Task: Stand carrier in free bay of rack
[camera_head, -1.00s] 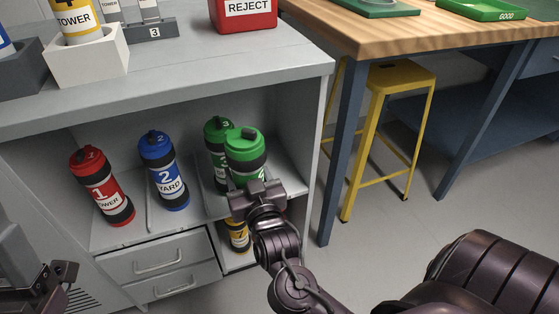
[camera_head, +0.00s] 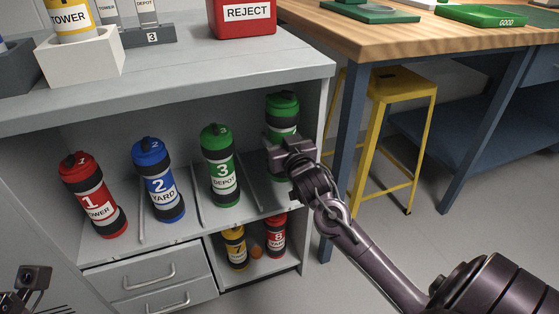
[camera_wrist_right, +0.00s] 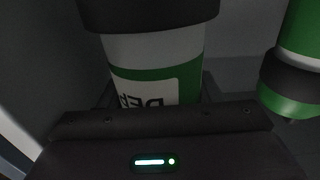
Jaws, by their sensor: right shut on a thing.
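A green carrier (camera_head: 283,108) with a dark band is held by my right gripper (camera_head: 290,155) inside the rightmost bay of the grey rack (camera_head: 190,222). It looks about upright; its base is hidden behind the gripper, so I cannot tell if it touches the shelf. In the right wrist view, the gripper's dark body covers the lower part of the held carrier (camera_wrist_right: 155,50), whose label shows "DE". Red carrier 1 (camera_head: 92,195), blue carrier 2 (camera_head: 158,180) and green carrier 3 (camera_head: 220,167) stand in the bays to the left. Part of my left gripper (camera_head: 30,280) shows at lower left.
Thin dividers (camera_head: 197,190) separate the bays, and a side wall (camera_head: 322,115) closes the right. Below are drawers (camera_head: 150,272), yellow carrier 7 (camera_head: 235,250) and red carrier 8 (camera_head: 275,238). A yellow stool (camera_head: 400,85) and a workbench (camera_head: 420,40) stand to the right.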

